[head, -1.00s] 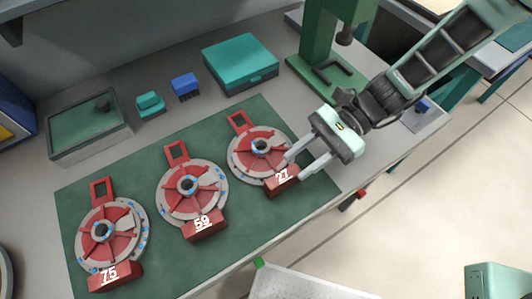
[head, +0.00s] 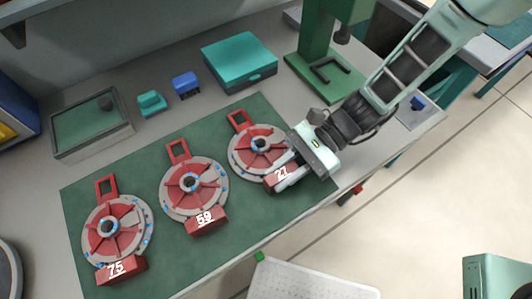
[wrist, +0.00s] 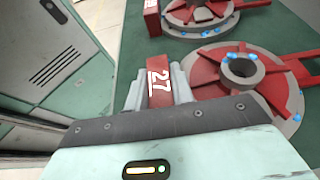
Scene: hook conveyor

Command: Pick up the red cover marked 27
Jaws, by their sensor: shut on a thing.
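The red cover marked 27 (head: 259,146) lies on the green mat at the right end of a row of three. It has a grey ring with blue marks, a red loop handle at the back and a red numbered block at the front. My gripper (head: 280,178) is shut on that block, one finger on each side. The wrist view shows the block marked 27 (wrist: 158,82) between the grey fingers, with the ring and hub (wrist: 240,70) to the right. The cover still appears to lie flat on the mat.
The covers marked 59 (head: 193,187) and 75 (head: 116,231) lie to the left on the green mat (head: 240,230). A teal case (head: 239,60), a blue block (head: 186,83) and a green press (head: 323,78) stand behind. A white perforated tray (head: 305,280) is in front.

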